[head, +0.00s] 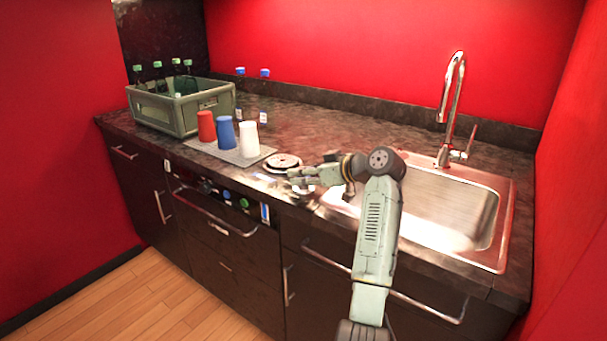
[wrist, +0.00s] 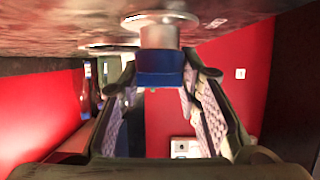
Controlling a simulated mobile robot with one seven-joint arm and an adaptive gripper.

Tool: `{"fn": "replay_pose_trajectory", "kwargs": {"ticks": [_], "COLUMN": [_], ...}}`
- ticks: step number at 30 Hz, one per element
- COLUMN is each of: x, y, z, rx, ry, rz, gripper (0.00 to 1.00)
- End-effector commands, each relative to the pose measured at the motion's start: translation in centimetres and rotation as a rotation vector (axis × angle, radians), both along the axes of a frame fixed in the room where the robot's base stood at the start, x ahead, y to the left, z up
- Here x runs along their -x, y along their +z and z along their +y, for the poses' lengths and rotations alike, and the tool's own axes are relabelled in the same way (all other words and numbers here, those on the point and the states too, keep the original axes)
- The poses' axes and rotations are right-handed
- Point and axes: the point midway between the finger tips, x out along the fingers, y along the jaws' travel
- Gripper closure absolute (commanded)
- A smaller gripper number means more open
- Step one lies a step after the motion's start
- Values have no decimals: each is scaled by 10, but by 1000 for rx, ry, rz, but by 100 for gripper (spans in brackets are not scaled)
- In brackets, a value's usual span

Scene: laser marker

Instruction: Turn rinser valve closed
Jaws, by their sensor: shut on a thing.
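The rinser (head: 283,162) is a round metal disc on the counter near its front edge. The wrist view is upside down, with the counter at the top. There a metal post with a blue cap, which looks like the rinser valve (wrist: 160,62), stands on the counter. My gripper (wrist: 160,80) has one finger on each side of the blue cap and is shut on it. In the head view, my gripper (head: 293,177) is low over the counter beside the rinser, and it hides the valve. I cannot tell how far the valve is turned.
Red (head: 206,126), blue (head: 225,132) and white (head: 249,139) cups stand upside down on a grey mat (head: 226,153) to the left. A green crate (head: 160,112) with bottles stands behind them. The sink (head: 478,215) and tall tap (head: 450,100) are right of my arm.

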Motion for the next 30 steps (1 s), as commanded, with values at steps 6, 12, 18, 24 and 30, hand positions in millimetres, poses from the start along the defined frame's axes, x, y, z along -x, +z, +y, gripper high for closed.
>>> {"fn": "replay_pose_trajectory", "kwargs": {"ticks": [6, 12, 18, 24, 30], "x": [-1, -1, -1, 0, 0], "y": [0, 0, 0, 0, 0], "z": [-1, -1, -1, 0, 0], "rx": [2, 2, 2, 2, 1], "ry": [17, 17, 17, 18, 19], "rz": [-2, -2, -2, 0, 0], "gripper": [97, 97, 64, 50, 48]}}
